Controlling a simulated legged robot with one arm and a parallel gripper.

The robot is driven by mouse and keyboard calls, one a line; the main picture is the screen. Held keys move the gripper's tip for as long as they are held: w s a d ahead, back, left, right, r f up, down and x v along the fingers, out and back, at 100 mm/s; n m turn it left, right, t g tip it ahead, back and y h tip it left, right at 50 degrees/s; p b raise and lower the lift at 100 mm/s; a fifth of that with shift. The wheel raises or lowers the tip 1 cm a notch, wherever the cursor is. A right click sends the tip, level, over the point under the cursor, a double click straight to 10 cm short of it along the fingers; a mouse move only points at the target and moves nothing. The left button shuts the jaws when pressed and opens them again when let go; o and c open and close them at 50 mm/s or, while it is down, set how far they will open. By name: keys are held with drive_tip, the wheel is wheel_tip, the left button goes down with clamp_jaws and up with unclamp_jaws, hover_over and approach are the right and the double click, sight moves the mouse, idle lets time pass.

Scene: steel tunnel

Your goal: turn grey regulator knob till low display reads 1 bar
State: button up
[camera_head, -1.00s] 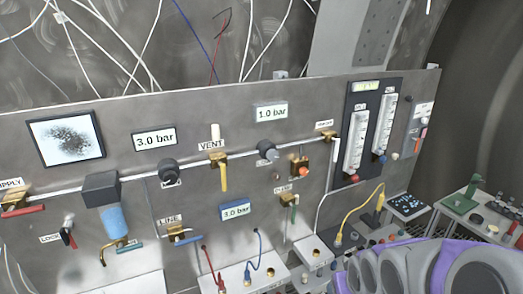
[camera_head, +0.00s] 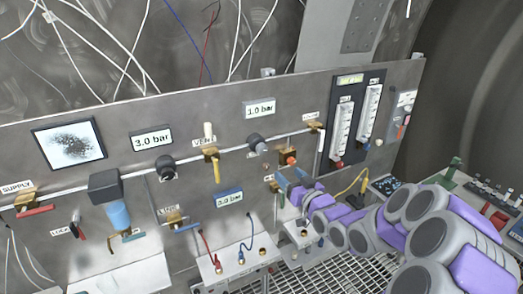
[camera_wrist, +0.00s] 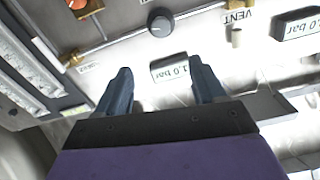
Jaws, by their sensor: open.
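The grey regulator knob (camera_head: 257,143) sits on the pipe across the panel, between the yellow-handled vent valve and an orange-red fitting. A white display (camera_head: 258,109) above it reads 1.0 bar. My gripper (camera_head: 291,174) is open and empty, below and right of the knob, apart from it. In the wrist view the scene is upside down: my gripper (camera_wrist: 160,64) has its two fingers spread, the 1.0 bar display (camera_wrist: 172,68) shows between them, and the knob (camera_wrist: 160,22) lies past the fingertips.
A 3.0 bar display (camera_head: 152,140) and a black knob (camera_head: 166,167) are to the left. A blue display (camera_head: 229,198) is lower, its reading blurred. The vent valve (camera_head: 211,154) and orange-red fitting (camera_head: 288,157) flank the knob. Flowmeters (camera_head: 355,122) stand at right.

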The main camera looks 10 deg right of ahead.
sight(263, 150)
drive_tip(key=p+x, duration=0.1)
drive_tip(key=x, duration=0.7)
drive_tip(key=p+x, duration=0.1)
drive_tip(key=x, duration=0.8)
drive_tip(key=shift+s+a+f+p, duration=0.1)
drive_tip(key=shift+f+p, duration=0.1)
drive_tip(key=shift+p, duration=0.1)
drive_tip(key=c, duration=1)
drive_tip(key=shift+c, duration=0.3)
